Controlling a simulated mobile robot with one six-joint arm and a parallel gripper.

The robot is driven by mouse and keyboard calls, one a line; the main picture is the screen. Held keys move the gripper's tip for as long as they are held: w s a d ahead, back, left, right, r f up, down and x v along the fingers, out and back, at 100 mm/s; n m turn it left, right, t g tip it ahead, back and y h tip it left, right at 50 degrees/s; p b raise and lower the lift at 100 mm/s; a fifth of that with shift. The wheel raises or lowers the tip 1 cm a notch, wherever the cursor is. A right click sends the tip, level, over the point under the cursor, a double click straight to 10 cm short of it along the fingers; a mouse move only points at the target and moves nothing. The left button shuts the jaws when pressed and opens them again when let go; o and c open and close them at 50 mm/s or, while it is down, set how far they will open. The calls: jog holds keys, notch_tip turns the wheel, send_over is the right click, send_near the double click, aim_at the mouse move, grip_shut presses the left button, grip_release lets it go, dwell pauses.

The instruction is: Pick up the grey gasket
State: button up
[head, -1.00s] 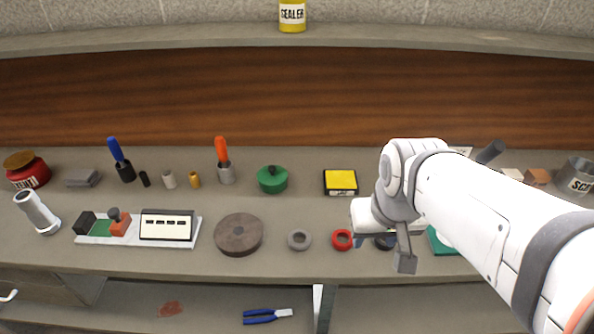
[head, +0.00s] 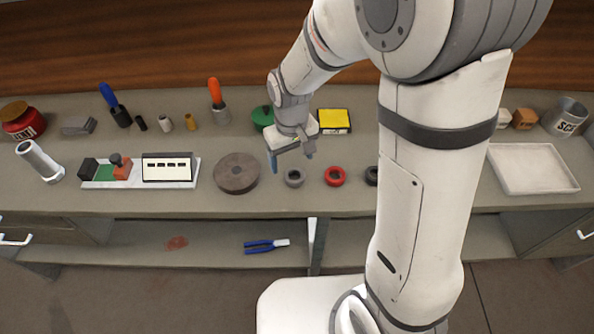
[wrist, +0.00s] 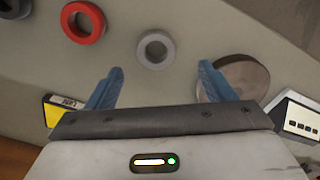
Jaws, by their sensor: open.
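The grey gasket (head: 294,177) is a small ring lying flat on the bench, between the brown round disc and the red ring. In the wrist view the grey gasket (wrist: 156,49) lies ahead of the fingertips, roughly centred between them and not touched. My gripper (head: 291,160) is above the bench just behind the gasket, pointing down. In the wrist view my gripper (wrist: 160,72) shows two blue fingers spread wide with nothing between them.
The red ring (head: 335,176) and a dark ring (head: 372,175) lie to the right. The brown disc (head: 237,173) lies close on the left. A yellow-topped box (head: 333,121) and green container (head: 262,118) stand behind. An empty white tray (head: 533,168) is far right.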

aim_at(294, 175)
jog(key=f, duration=0.4)
jog(key=f+p, duration=0.1)
jog(key=f, duration=0.1)
jog(key=shift+d+f, duration=0.1)
jog(key=shift+d, duration=0.2)
jog(key=c, duration=1.1)
